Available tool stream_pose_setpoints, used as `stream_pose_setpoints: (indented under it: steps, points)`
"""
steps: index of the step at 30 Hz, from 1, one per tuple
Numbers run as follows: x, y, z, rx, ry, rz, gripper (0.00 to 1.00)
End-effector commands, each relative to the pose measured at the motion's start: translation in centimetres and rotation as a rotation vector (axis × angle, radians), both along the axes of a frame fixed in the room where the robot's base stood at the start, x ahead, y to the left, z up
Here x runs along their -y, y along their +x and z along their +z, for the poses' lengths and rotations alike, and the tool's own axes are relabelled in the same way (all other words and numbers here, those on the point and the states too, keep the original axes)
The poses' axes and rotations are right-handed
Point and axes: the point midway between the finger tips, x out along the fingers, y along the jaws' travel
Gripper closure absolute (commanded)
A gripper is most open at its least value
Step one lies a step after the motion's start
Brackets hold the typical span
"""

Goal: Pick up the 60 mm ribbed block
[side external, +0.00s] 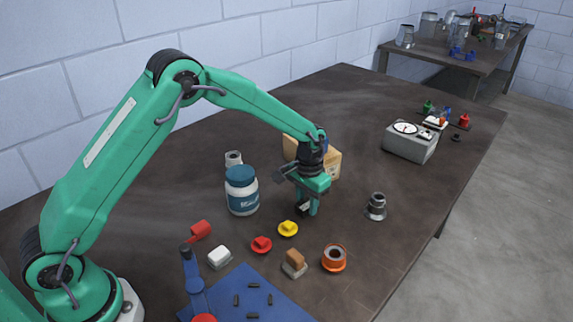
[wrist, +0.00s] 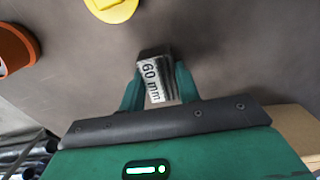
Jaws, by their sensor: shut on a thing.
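The 60 mm ribbed block (wrist: 156,82) shows in the wrist view as a small grey block with "60 mm" printed on its light face. My gripper (wrist: 160,88) is shut on it, with one green finger on each side. In the side view my gripper (side external: 306,207) points down over the middle of the table, just right of the yellow piece. There the block is mostly hidden between the fingers. I cannot tell whether it touches the table.
A yellow piece (side external: 288,229), a red piece (side external: 261,245) and an orange ring (side external: 334,257) lie in front. A blue-lidded jar (side external: 241,190) stands left, a cardboard box (side external: 331,165) behind, a metal fitting (side external: 376,206) right.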

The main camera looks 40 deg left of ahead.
Motion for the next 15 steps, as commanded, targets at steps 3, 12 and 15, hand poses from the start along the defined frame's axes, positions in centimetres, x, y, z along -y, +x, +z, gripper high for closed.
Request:
stream_pose_setpoints:
  steps: [3, 12, 15]
  points:
    - [0.0, 0.1, 1.0, 0.006, -0.001, 0.000, 1.00]
    - [1.1, -0.8, 4.7, 0.005, 0.000, -0.004, 1.00]
    - [2.5, -1.9, 5.7, 0.005, -0.001, -0.004, 1.00]
